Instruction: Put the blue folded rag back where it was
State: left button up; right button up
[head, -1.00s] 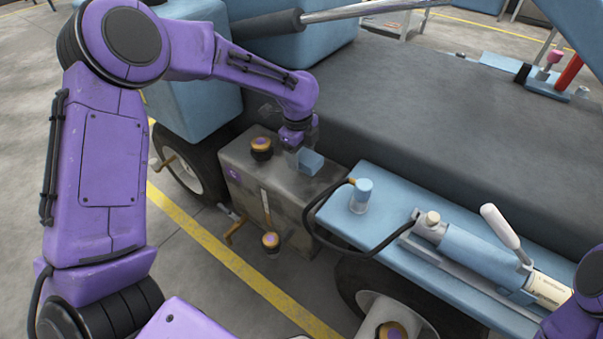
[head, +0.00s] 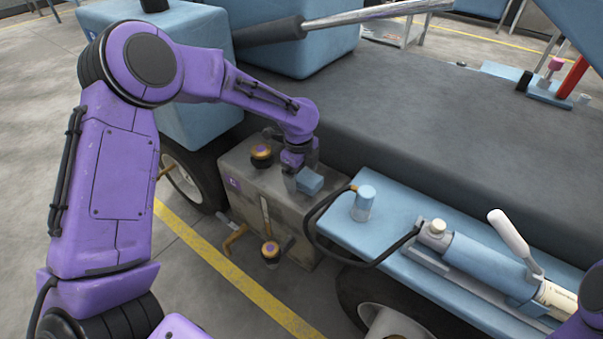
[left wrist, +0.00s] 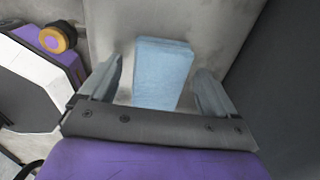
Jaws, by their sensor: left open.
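The blue folded rag (head: 309,180) lies on top of the grey metal tank (head: 240,168), near the tank's right side. In the left wrist view the rag (left wrist: 162,72) lies between my two fingers, with a gap on each side. My left gripper (head: 302,172) is open just at the rag; it also shows in the left wrist view (left wrist: 160,85). My right gripper is out of view; only a bit of purple arm shows at the lower right edge.
An orange-and-black cap (head: 261,153) stands on the tank left of my gripper. A blue shelf (head: 400,230) with a pump (head: 475,258) and a black hose is at the right. The dark bed (head: 420,120) rises behind.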

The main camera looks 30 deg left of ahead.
aim_at(299, 178)
pick_arm(q)
notch_tip(299, 178, up, 12)
jog(key=s+p, duration=0.1)
jog(key=p, duration=0.3)
jog(key=shift+s, duration=0.15)
dwell(1.0)
